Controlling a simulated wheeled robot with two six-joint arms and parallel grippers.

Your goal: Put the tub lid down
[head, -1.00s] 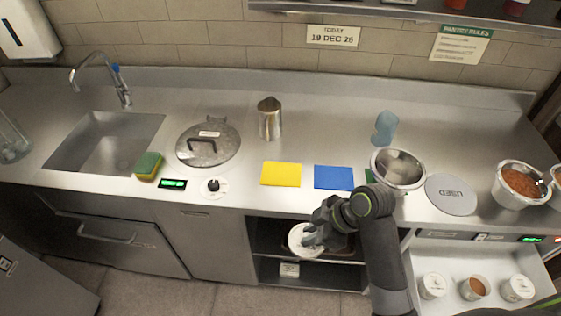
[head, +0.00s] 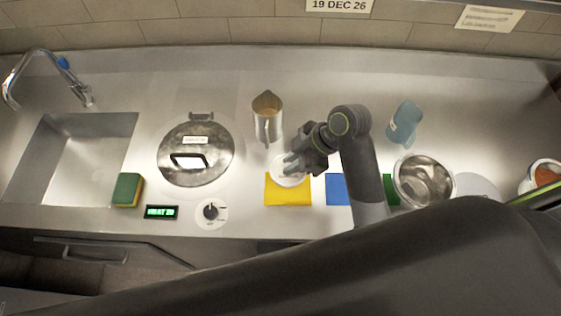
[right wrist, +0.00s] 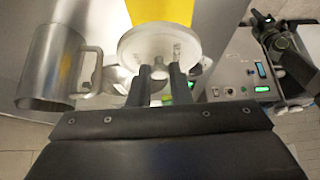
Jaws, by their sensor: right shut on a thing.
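The tub lid (head: 291,179) is a round white disc at the back edge of the yellow mat (head: 288,194). My right gripper (head: 294,162) is shut on it and partly covers it. In the right wrist view, the fingers (right wrist: 158,77) pinch the small knob at the centre of the lid (right wrist: 150,40), with part of the yellow mat showing beyond it. I cannot tell whether the lid touches the counter or is just above it. My left gripper is not in view.
A steel jug (head: 267,118) stands just behind and left of the lid. A large pot lid (head: 196,153), a sponge (head: 127,189) and a sink lie left. A blue mat (head: 337,190), a blue cup (head: 405,122) and a steel bowl (head: 425,178) are right. Bare counter lies behind.

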